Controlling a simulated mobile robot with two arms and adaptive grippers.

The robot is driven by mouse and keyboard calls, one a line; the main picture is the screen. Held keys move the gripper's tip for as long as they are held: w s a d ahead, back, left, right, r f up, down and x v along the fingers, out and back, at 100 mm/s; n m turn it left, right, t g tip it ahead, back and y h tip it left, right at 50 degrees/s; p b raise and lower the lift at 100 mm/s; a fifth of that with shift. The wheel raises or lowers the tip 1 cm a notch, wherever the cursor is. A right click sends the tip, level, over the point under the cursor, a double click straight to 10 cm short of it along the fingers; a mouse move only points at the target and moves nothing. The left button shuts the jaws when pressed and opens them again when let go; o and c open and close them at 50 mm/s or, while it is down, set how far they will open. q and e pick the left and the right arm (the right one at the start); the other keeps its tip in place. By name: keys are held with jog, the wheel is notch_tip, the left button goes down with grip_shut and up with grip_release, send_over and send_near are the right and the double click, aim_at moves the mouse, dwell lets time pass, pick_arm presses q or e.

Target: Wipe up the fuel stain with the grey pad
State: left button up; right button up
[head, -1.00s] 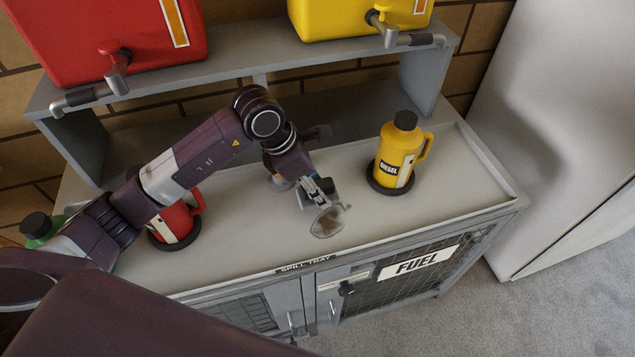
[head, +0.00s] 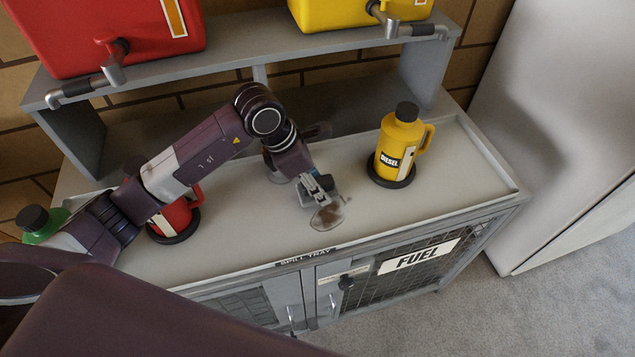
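The fuel stain (head: 328,216) is a small brownish, glossy patch on the pale top of the spill tray, left of the yellow diesel jug. My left gripper (head: 316,188) reaches in from the left and points down at the stain's back left edge. It appears shut on the grey pad (head: 310,200), which is mostly hidden under the fingers. The pad is low, at or just above the tray top; I cannot tell whether it touches. My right gripper is out of view.
The yellow diesel jug (head: 401,140) stands on a dark round base to the right. A red jug (head: 176,216) is partly behind my arm, and a green one (head: 42,236) is at far left. A shelf (head: 300,52) with red and yellow tanks overhangs the back. The tray front is clear.

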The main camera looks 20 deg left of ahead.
pick_arm(q)
jog(key=shift+f+b, duration=0.65)
jog(key=shift+f, duration=0.1)
